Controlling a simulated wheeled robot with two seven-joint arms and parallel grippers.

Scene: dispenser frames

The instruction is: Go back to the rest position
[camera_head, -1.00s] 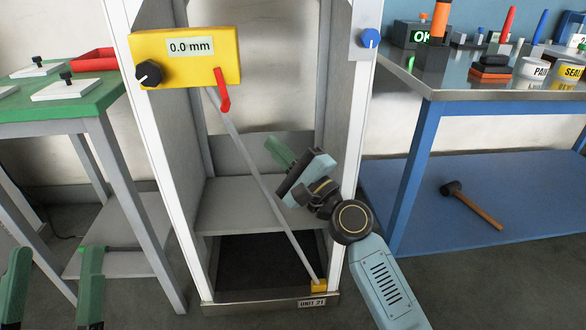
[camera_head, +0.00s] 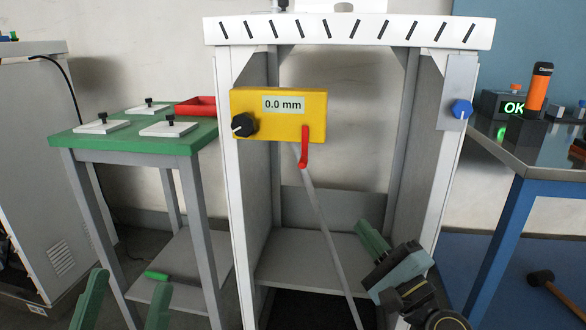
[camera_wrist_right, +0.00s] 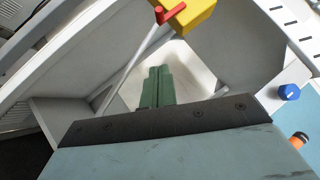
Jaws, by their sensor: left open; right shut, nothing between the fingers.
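My left gripper (camera_head: 122,300) shows at the bottom left of the head view, its two green fingers apart with nothing between them. My right gripper (camera_head: 372,238) is at the lower right, inside the front opening of the white dispenser frame (camera_head: 350,32). Its green fingers are closed together and empty, and they also show in the right wrist view (camera_wrist_right: 156,88). The yellow gauge box (camera_head: 280,114) reads 0.0 mm and has a black knob (camera_head: 243,125) and a red lever (camera_head: 304,148). A grey rod (camera_head: 322,215) slants down from it, left of my right gripper.
A green-topped table (camera_head: 130,140) with white plates and a red tray (camera_head: 196,106) stands at left. A blue workbench (camera_head: 500,215) at right holds an OK display (camera_head: 513,107) and an orange-black tool (camera_head: 538,85). A hammer (camera_head: 556,288) lies on its lower shelf. A blue knob (camera_head: 461,109) sits on the frame's right post.

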